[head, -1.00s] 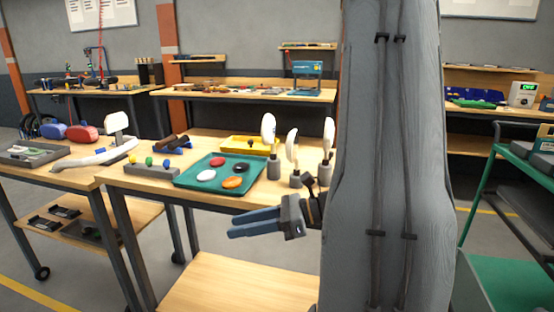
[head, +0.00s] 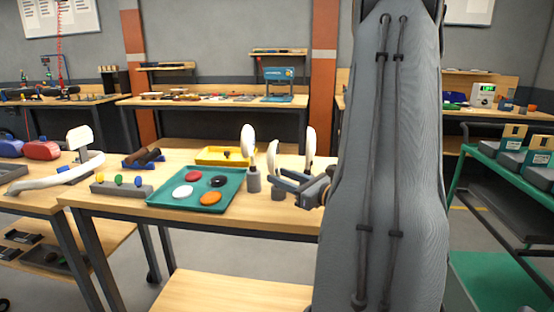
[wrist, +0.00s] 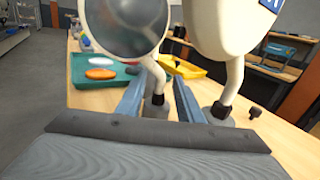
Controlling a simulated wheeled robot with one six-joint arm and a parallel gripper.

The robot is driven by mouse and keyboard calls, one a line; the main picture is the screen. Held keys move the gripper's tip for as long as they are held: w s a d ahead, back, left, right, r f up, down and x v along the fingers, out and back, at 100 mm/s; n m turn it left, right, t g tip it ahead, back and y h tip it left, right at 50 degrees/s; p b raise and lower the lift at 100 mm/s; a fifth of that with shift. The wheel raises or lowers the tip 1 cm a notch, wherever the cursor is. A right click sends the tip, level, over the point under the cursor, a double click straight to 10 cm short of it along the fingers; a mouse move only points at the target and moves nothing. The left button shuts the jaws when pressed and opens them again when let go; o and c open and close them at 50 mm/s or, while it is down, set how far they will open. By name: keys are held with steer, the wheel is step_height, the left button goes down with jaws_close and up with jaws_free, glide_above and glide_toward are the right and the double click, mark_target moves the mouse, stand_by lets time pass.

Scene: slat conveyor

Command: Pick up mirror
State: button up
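Several white mirrors on stalks stand in grey holders on the right of the wooden table. In the head view I see a left mirror (head: 248,140), a middle mirror (head: 272,157) partly hidden by my gripper, and a right mirror (head: 311,146). In the wrist view, one mirror (wrist: 125,25) shows its round glass, and its stalk appears between my fingers. Another mirror (wrist: 222,28) stands to the right, outside them. My gripper (head: 274,180) is open, with both fingers (wrist: 160,82) apart. I cannot tell whether it touches the stalk.
A teal tray (head: 166,203) with coloured ovals lies left of the holders. A yellow tray (head: 205,157) is behind it. A grey block (head: 105,188) with coloured knobs sits further left. A green cart (head: 470,158) stands at the right. The table's front strip is bare.

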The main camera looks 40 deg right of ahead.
steer(key=shift+w, duration=0.9)
jaws_close()
steer(key=shift+r, duration=0.1)
